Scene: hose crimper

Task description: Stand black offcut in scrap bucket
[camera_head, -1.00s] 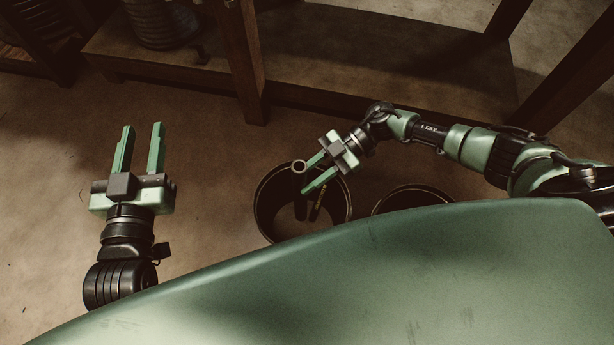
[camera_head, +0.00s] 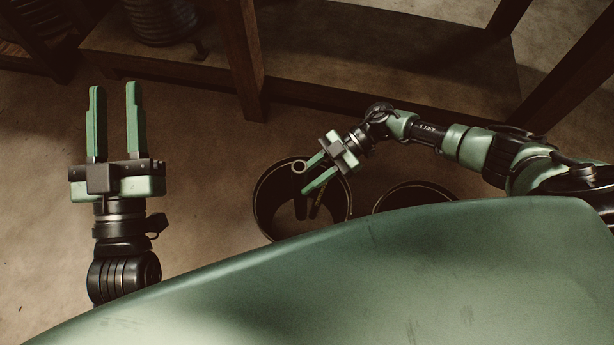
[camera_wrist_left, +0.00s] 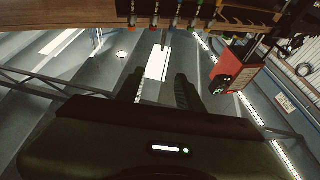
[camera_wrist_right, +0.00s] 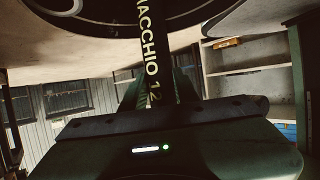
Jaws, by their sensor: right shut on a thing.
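The black offcut, a hollow hose piece with yellow lettering, shows its open round end (camera_head: 299,167) in the head view. In the right wrist view its lettered side (camera_wrist_right: 151,60) runs between my fingers towards a dark round rim. My right gripper (camera_head: 304,179) is shut on it, above the mouth of a dark bucket (camera_head: 257,203). The offcut's lower part reaches down within the bucket's outline; I cannot tell whether it touches the bottom. My left gripper (camera_head: 115,90) is open and empty, well to the left over the floor.
A second dark bucket (camera_head: 440,187) stands just right of the first, partly hidden by my green body. A wooden shelf or bench (camera_head: 400,75) with a post (camera_head: 240,60) stands behind. Bare floor (camera_head: 205,180) lies left of the buckets.

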